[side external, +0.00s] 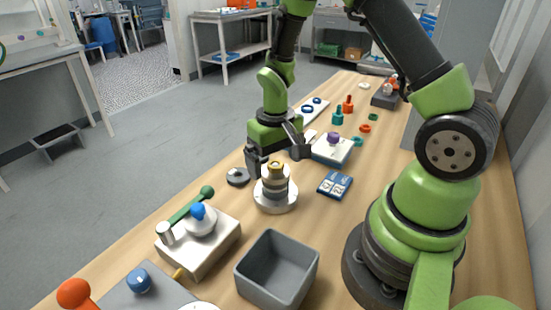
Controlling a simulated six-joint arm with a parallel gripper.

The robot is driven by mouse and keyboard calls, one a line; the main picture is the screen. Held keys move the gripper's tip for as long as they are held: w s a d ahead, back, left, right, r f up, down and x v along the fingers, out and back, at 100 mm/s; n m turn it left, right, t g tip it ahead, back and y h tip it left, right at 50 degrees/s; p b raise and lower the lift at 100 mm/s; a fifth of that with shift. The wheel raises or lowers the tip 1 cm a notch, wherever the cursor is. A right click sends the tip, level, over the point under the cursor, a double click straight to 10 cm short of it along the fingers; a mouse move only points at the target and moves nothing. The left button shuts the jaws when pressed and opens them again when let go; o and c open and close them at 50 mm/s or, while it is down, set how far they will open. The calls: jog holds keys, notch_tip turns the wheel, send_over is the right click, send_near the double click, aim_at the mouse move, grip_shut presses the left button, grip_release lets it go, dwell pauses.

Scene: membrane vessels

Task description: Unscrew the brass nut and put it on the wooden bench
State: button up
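The brass nut (275,165) sits at the top of a round vessel (275,193) with a white base and grey and cream rings, upright on the wooden bench. My gripper (276,160) is just above and behind the nut, pointing down. Its two dark fingers are spread wide, one to the left of the nut and one to the right, with a gap to it on each side as seen here. The nut appears to be on the vessel; its thread is hidden. The wooden bench (317,222) has bare wood right of the vessel.
A grey open bin (277,268) stands in front of the vessel. A white block with a blue-knobbed dome (199,240) is at the front left. A dark ring (237,176) lies left of the vessel, a blue card (334,185) right. Several small coloured parts are farther back.

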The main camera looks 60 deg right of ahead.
jog(key=c, duration=1.6)
jog(key=n, duration=0.6)
jog(key=shift+r, duration=0.1)
jog(key=shift+c, duration=0.2)
jog(key=n, duration=0.3)
jog(key=shift+n, duration=0.3)
jog(key=n, duration=0.4)
jog(key=shift+r, duration=1.7)
jog(key=s+a+f+n, duration=0.2)
jog(key=s+a+n, duration=0.45)
jog(key=n, duration=0.25)
send_over(281, 223)
jog(key=s+a, duration=0.1)
jog(key=a, duration=0.1)
notch_tip(281, 223, down, 5)
jog(key=shift+s+r, duration=0.1)
jog(key=shift+s, duration=0.05)
jog(key=shift+f, duration=2.35)
